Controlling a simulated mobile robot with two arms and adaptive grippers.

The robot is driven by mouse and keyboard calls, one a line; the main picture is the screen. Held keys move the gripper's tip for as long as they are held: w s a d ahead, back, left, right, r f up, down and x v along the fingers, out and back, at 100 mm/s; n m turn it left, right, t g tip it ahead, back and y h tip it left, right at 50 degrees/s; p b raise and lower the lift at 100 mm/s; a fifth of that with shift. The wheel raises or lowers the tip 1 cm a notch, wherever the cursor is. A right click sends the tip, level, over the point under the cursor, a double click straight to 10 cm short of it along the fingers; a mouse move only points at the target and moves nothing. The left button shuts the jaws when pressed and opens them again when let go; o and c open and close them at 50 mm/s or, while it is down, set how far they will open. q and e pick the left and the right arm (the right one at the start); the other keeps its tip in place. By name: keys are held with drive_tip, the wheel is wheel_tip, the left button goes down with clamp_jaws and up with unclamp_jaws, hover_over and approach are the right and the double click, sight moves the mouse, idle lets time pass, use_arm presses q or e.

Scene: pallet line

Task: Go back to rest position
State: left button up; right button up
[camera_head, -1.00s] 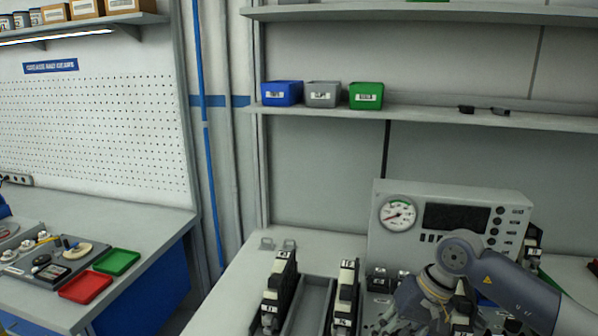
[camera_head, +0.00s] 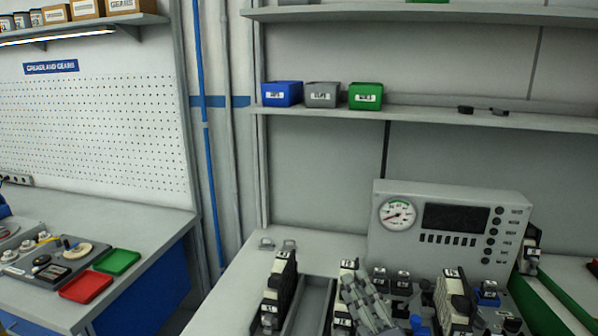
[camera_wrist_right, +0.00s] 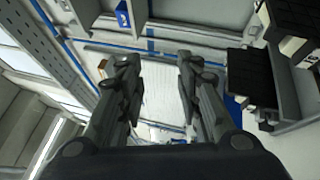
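My right gripper (camera_head: 365,302) shows at the bottom of the head view, in front of the dark and white modules on the bench. Its grey fingers are partly cut off by the lower edge. In the right wrist view the same gripper (camera_wrist_right: 156,68) has its two fingers well apart with nothing between them. My left gripper is in no view.
A grey gauge panel (camera_head: 452,253) stands on the bench behind several upright modules (camera_head: 280,287). A shelf (camera_head: 430,117) above carries blue, grey and green bins. A side bench at left holds a red tray (camera_head: 86,287) and a green tray (camera_head: 117,261).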

drive_tip(key=s+d+f+m+g+h, duration=0.4)
drive_tip(key=d+f+m+h, duration=0.15)
drive_tip(key=f+m, duration=0.5)
drive_tip(key=s+d+f+m+g, duration=0.2)
drive_tip(key=s+f+m+g, duration=0.35)
drive_tip(key=s+f, duration=0.5)
drive_tip(key=s+d+f+m+g, duration=0.2)
drive_tip(key=s+f+m+g, duration=0.5)
drive_tip(key=s, duration=0.6)
wheel_tip(320, 180, down, 27)
drive_tip(key=s+n, duration=0.2)
drive_tip(key=s, duration=0.1)
drive_tip(key=s+d+f+g, duration=0.2)
drive_tip(key=s+d+f, duration=0.1)
drive_tip(key=s+f, duration=1.3)
drive_tip(key=shift+s, duration=0.2)
